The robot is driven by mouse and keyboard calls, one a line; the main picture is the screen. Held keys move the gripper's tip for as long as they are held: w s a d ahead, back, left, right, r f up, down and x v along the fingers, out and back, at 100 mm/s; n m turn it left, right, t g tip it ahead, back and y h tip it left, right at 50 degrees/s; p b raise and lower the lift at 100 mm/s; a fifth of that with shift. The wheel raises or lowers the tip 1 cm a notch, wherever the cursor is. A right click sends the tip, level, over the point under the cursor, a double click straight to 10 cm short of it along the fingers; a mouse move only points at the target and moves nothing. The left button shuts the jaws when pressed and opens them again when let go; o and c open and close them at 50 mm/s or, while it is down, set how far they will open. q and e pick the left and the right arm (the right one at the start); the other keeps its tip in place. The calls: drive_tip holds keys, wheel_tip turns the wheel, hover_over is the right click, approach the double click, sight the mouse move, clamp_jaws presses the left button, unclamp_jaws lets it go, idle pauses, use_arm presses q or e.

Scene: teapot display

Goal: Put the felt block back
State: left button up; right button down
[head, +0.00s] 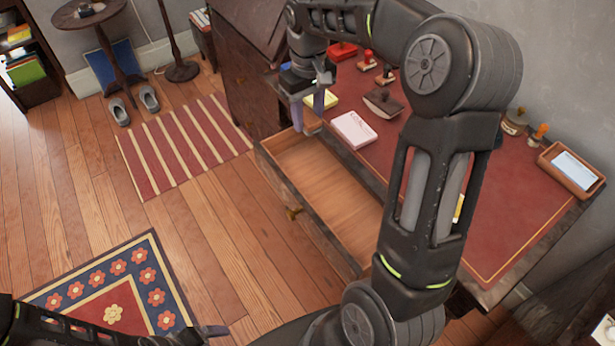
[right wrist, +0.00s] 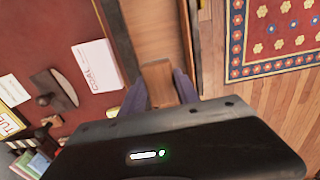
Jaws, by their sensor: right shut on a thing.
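My right gripper (head: 310,112) is shut on a brown block, which I take to be the felt block (right wrist: 158,84). Its wood-coloured face shows between the fingers in the right wrist view; no felt side can be made out. In the head view the block (head: 313,126) hangs at the far left end of the open drawer (head: 330,190), by the desk's front edge. The visible drawer floor is bare; my right arm hides its near end. My left gripper (head: 212,331) barely shows at the bottom left, and its jaws cannot be made out.
On the red desk top (head: 500,200) are a white paper pad (head: 354,130), a dark rocker-shaped piece (head: 382,102), a yellow pad (head: 322,100), small stamps and, at the right, a wooden tray (head: 545,160). Rugs lie on the floor.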

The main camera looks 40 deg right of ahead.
hover_over(308, 176)
drive_tip(key=f, duration=1.4)
drive_tip(key=shift+w+d+f, duration=0.1)
drive_tip(key=shift+w+f, duration=0.05)
drive_tip(key=shift+w, duration=0.05)
drive_tip(key=shift+b, duration=0.3)
drive_tip(key=shift+f, duration=1.95)
drive_tip(key=shift+f+b, duration=0.25)
drive_tip(key=shift+b, duration=0.05)
drive_tip(key=c, duration=1.3)
unclamp_jaws()
drive_tip(key=shift+s, duration=0.1)
drive_tip(key=shift+c, duration=0.2)
drive_tip(key=shift+o, duration=0.8)
drive_tip(key=shift+f, duration=0.15)
